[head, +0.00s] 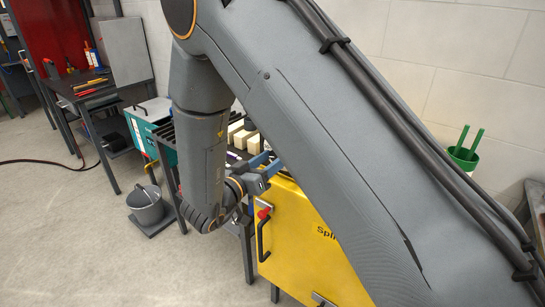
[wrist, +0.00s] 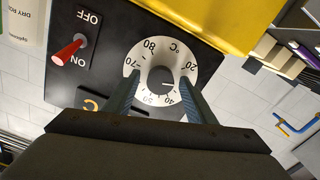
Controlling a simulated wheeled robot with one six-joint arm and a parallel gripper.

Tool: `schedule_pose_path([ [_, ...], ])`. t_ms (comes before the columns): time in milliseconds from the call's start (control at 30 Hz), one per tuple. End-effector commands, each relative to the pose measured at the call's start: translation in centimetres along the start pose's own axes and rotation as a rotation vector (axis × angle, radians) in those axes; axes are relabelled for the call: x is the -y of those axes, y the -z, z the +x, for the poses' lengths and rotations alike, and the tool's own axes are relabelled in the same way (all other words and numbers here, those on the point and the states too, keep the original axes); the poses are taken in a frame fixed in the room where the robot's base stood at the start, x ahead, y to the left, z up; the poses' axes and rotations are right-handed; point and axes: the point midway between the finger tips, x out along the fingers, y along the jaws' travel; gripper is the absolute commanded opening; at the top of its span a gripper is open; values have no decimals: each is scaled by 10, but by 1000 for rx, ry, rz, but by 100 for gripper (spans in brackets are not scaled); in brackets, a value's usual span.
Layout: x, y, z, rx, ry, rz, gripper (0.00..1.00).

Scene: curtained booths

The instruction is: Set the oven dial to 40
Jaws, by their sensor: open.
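The oven dial (wrist: 161,57) shows in the wrist view as a white ring with °C marks on a black panel, with a dark round knob (wrist: 160,78) in its middle. Numbers from 20 to 80 run around it, some partly covered by my fingers. A small light mark shows on the knob's lower right, but I cannot read its setting surely. My gripper (wrist: 159,84) is open, one finger on each side of the knob; I cannot tell whether they touch it. In the head view my gripper (head: 262,172) is by the yellow cabinet (head: 300,240), and the dial is hidden.
A red lever switch (wrist: 68,49) marked OFF and ON sits left of the dial. In the head view a grey bucket (head: 148,208) stands on the floor, a teal box (head: 141,128) lies behind my arm, and a green pot (head: 463,158) is at right. The left floor is open.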

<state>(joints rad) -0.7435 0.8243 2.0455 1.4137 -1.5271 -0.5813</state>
Motion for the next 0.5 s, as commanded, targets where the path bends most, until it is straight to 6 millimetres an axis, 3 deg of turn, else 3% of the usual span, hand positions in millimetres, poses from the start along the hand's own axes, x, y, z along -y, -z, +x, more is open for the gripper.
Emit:
schedule_pose_path([
  [267,1,0,0,-1,2,0,49],
  [500,0,0,0,-1,2,0,9],
])
